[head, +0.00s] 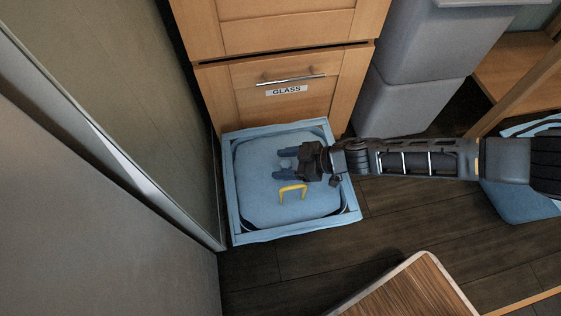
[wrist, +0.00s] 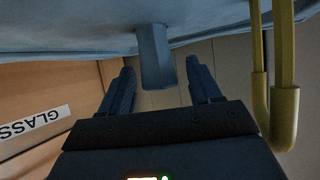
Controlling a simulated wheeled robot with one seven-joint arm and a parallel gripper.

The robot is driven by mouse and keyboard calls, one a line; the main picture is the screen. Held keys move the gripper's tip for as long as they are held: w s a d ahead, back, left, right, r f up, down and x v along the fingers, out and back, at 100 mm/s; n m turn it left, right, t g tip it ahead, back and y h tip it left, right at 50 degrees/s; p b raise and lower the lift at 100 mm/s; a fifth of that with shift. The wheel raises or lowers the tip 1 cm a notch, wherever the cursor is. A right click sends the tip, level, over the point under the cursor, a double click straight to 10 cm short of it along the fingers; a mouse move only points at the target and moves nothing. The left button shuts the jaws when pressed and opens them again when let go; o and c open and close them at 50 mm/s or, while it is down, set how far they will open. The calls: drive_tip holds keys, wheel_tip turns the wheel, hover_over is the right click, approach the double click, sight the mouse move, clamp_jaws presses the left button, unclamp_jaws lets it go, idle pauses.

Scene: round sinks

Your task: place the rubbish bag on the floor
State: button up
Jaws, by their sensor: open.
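A light blue, rounded bag-like thing (head: 262,205), which I take for the rubbish bag, sits inside a square light blue rim (head: 300,231) in front of the wooden cabinet. A yellow loop handle (head: 292,188) stands on it. My gripper (head: 281,163) is over its top, just behind the handle, with its fingers pointing left. In the wrist view, my gripper's two fingers are apart, with a blue tab (wrist: 154,55) between them in the picture. Whether they touch it I cannot tell. The blue surface fills the top there, and the yellow handle (wrist: 285,110) is at right.
A wooden cabinet with a "GLASS" label (head: 287,91) is behind. Grey bins (head: 395,105) stand right of it. A tall panel (head: 110,130) closes the left side. A wooden tabletop (head: 410,293) is in front. Dark plank floor (head: 300,262) shows between. Another blue thing (head: 515,205) lies at right.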

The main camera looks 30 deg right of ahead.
drive_tip(key=p+v, duration=0.3)
drive_tip(key=v, duration=0.7)
drive_tip(key=shift+s+d+r, duration=0.2)
drive_tip(key=shift+s, duration=0.05)
